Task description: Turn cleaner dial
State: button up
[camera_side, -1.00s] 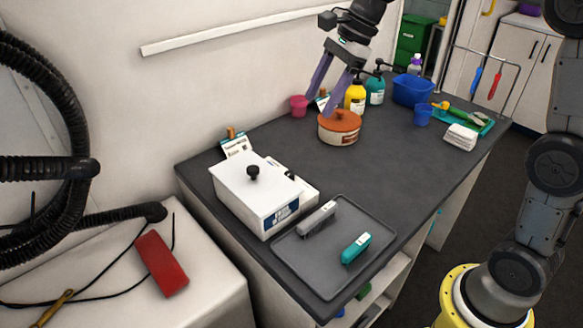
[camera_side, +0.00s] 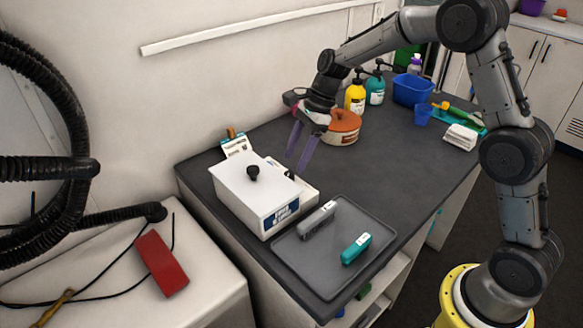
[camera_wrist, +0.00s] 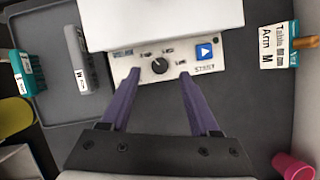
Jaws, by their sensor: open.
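The cleaner (camera_side: 245,190) is a white box with a black knob (camera_side: 253,171) on its lid. In the wrist view, its control panel (camera_wrist: 125,62) carries a black dial (camera_wrist: 160,66) with small marks around it and a blue button (camera_wrist: 205,51). My gripper (camera_wrist: 158,75) has two purple fingers, spread apart and empty. In the wrist view the fingertips appear on either side of the dial; I cannot tell whether they touch the panel. In the side view my gripper (camera_side: 295,163) points down at the panel end of the cleaner, and the dial is hard to make out there.
A grey tray (camera_side: 335,273) with a grey clipper (camera_side: 318,219) and a teal clipper (camera_side: 356,248) lies in front of the cleaner. A label card (camera_side: 236,146) stands behind it. An orange-lidded pot (camera_side: 344,122) and bottles stand beyond my wrist.

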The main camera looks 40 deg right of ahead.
aim_at(289, 173)
jog(key=shift+x, duration=2.05)
jog(key=shift+c, duration=0.2)
grip_shut()
